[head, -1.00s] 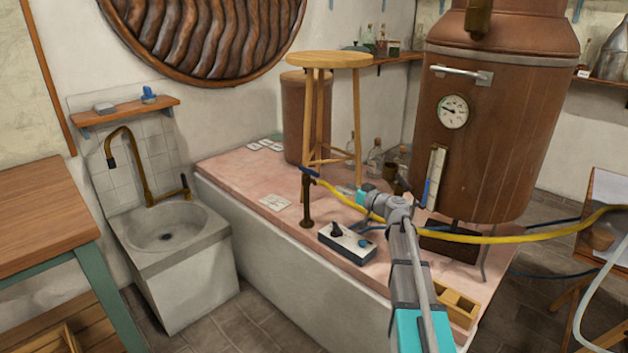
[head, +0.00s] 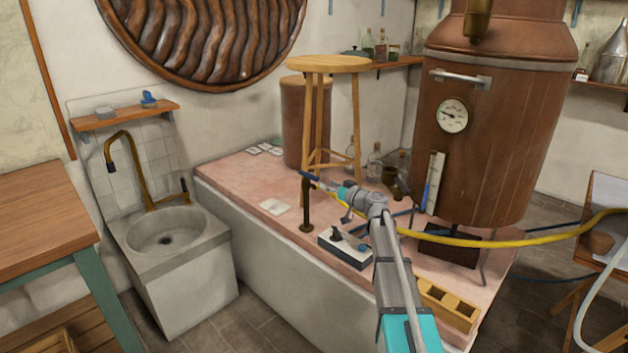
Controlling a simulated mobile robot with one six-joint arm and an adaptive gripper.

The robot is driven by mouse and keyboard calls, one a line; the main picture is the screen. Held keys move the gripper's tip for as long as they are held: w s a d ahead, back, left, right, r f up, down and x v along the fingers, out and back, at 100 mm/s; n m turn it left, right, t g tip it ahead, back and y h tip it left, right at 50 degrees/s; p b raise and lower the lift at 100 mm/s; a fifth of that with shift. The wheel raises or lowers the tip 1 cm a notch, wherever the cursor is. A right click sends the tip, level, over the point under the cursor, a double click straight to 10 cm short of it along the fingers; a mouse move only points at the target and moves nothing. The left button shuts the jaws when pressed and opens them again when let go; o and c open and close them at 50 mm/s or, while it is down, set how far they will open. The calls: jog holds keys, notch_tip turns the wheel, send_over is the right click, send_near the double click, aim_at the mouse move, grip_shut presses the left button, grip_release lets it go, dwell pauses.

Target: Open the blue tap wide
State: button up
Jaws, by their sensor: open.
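The blue tap is a dark bronze post (head: 307,206) standing upright on the pink bench top, with a blue lever handle (head: 308,175) across its top. The handle slants slightly down to the right. My gripper (head: 322,184) is at the right end of the handle, reaching in from the right. Its jaws are open, though the fingers are small in the head view. I cannot tell whether they touch the handle or straddle it.
A wooden stool (head: 329,64) stands behind the tap. A switch box (head: 344,248) sits in front of it. A large copper still (head: 481,140) stands at the right, with a yellow hose (head: 500,240) crossing. A sink (head: 170,235) is at the left.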

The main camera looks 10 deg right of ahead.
aim_at(315, 177)
jog(key=shift+x, duration=3.45)
jog(key=shift+s, duration=0.1)
grip_shut()
